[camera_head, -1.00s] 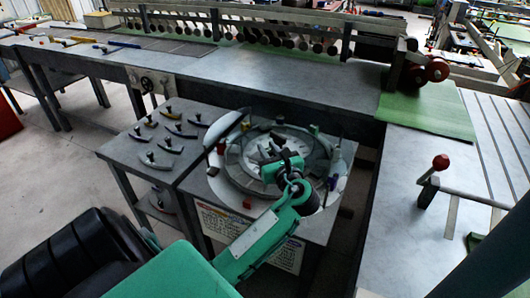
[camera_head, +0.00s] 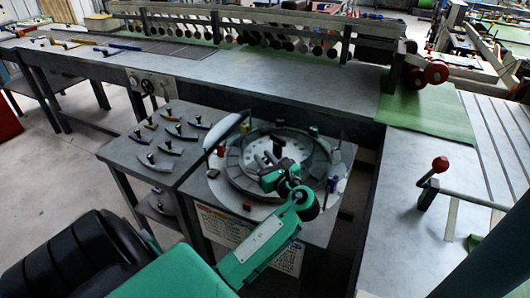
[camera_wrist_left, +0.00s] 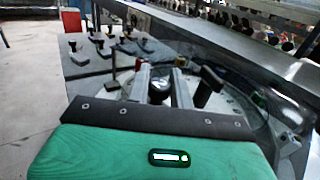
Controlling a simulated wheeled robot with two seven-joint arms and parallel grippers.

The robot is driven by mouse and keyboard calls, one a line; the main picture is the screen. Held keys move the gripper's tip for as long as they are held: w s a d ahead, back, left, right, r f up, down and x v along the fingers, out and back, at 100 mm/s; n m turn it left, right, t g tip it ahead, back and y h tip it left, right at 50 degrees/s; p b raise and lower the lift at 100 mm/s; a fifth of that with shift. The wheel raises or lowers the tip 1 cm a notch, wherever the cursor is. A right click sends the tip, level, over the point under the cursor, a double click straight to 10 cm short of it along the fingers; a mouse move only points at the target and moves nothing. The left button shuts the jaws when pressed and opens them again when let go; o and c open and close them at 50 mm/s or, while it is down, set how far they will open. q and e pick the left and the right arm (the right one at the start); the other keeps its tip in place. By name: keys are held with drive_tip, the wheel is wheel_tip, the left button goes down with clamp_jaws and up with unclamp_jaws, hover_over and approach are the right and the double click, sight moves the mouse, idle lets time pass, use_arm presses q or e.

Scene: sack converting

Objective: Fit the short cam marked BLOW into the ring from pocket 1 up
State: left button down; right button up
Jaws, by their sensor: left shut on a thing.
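The round ring fixture (camera_head: 232,176) stands on a low table, with a pale disc in its middle and coloured blocks around it. My left gripper (camera_head: 280,168) is over the near right part of the ring. In the left wrist view its two grey fingers (camera_wrist_left: 160,82) are shut on a dark rounded knob (camera_wrist_left: 158,92). The part below the knob is hidden by the gripper, and I cannot read any marking or tell whether it touches the ring. A dark handle-like piece (camera_wrist_left: 208,84) stands just right of the fingers. My right gripper is not in view.
A long grey bench (camera_head: 290,84) runs behind. A red-knobbed lever (camera_head: 440,164) stands on the right bench. A clear curved rim borders the fixture.

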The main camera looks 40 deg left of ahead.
use_arm(q)
wheel_tip(320, 180, down, 5)
drive_tip(key=shift+r+b, duration=0.1)
drive_tip(key=shift+b, duration=0.55)
drive_tip(key=shift+f, duration=0.75)
drive_tip(key=shift+f, duration=0.45)
drive_tip(key=c, duration=1.1)
unclamp_jaws()
drive_tip(key=shift+c, duration=0.2)
